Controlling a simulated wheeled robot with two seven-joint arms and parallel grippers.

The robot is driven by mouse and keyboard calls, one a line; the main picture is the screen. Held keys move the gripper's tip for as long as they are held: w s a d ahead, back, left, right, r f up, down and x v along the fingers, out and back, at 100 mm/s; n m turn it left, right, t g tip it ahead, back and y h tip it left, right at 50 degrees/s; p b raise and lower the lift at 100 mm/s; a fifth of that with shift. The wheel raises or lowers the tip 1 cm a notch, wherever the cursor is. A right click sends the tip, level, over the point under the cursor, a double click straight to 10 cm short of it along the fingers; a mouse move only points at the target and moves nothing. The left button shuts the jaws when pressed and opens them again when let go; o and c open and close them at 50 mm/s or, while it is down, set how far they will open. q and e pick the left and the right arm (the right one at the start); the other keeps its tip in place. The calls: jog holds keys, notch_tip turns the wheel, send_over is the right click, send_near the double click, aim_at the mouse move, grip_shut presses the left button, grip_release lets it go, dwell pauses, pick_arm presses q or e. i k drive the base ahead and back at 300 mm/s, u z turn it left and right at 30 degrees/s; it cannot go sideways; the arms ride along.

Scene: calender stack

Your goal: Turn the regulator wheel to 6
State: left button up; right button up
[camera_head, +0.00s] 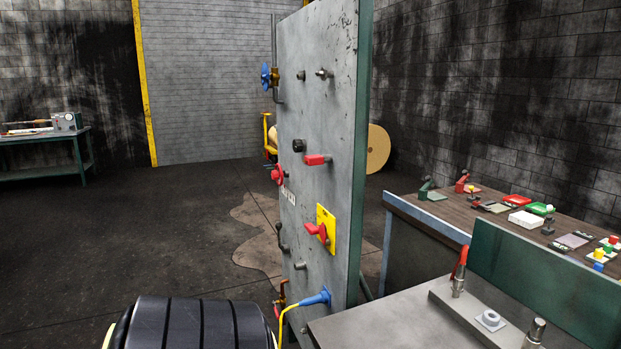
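A grey upright panel (320,113) with a green edge stands in the middle, seen at a steep angle. A blue handwheel (266,77) sits on a pipe at its upper left side. A small red wheel (278,174) sticks out lower on its face, by partly readable lettering. A black round knob (298,145) is above that. I cannot tell which one is the regulator wheel, and no number scale is readable. Neither of my grippers is in view.
The panel also bears a red lever (316,160), a yellow plate with a red rotary handle (316,231) and a blue plug (316,298) with a yellow cable. A workbench (424,228) with small devices stands right. Floor (150,235) left of the panel is open.

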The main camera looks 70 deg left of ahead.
aim_at(276, 175)
jog(key=u, duration=2.55)
jog(key=k, duration=0.5)
jog(key=u, duration=0.85)
jog(key=i, duration=5.35)
jog(key=z, duration=0.65)
